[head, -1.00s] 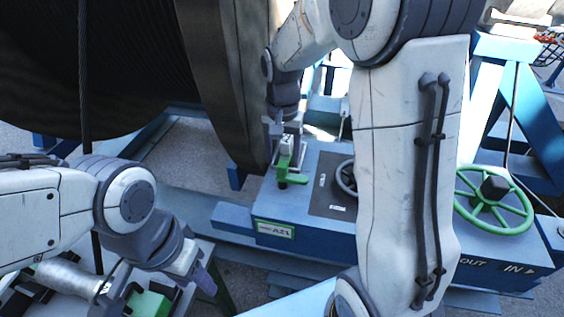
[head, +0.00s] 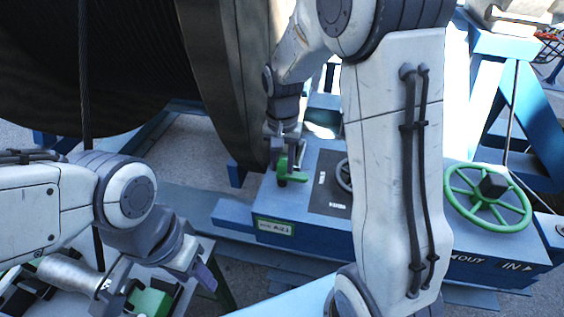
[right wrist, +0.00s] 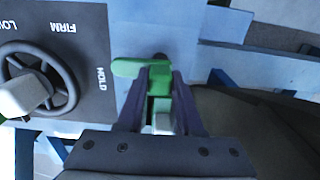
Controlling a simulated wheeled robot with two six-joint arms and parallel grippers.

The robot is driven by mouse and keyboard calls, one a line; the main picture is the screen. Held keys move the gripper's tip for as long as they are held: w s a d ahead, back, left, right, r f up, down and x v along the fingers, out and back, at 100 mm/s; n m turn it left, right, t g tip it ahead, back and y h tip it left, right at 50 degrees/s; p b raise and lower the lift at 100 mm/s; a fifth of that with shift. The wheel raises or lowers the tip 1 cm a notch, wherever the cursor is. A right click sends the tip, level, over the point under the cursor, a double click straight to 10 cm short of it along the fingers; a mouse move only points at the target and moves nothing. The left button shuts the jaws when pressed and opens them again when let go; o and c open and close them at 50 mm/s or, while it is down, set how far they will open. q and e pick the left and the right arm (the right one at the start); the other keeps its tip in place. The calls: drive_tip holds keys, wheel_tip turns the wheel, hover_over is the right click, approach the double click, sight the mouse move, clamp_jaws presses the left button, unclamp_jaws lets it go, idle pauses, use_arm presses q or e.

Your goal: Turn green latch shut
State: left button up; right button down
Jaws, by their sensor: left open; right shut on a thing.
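The green latch (head: 291,175) stands on the blue base box, right of the big reel's rim. In the right wrist view the latch (right wrist: 128,68) shows a green arm pointing left from a dark pivot. My right gripper (head: 287,160) comes down over it and is shut on its green upright part; in the right wrist view my right gripper's fingers (right wrist: 160,82) press it from both sides. My left gripper (head: 205,275) is at the lower left, open and empty, far from the latch.
The large black cable reel (head: 90,60) fills the upper left. A dial panel (head: 330,185) with a grey handwheel (right wrist: 40,85) lies beside the latch. A green handwheel (head: 487,197) is at the right. The blue box (head: 300,245) carries an "A21" label.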

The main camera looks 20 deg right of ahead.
drive_tip(key=shift+n, duration=0.3)
drive_tip(key=n, duration=0.3)
drive_tip(key=shift+r+n+p, duration=0.1)
drive_tip(key=shift+n+p, duration=0.25)
drive_tip(key=shift+n, duration=0.05)
drive_tip(key=n, duration=0.4)
drive_tip(key=shift+n, duration=0.3)
drive_tip(key=n+p, duration=0.1)
drive_tip(key=n, duration=0.3)
drive_tip(key=shift+w, duration=0.1)
drive_tip(key=shift+n, duration=2.4)
drive_tip(key=shift+w, duration=0.1)
drive_tip(key=c, duration=0.6)
unclamp_jaws()
drive_tip(key=shift+o, duration=0.2)
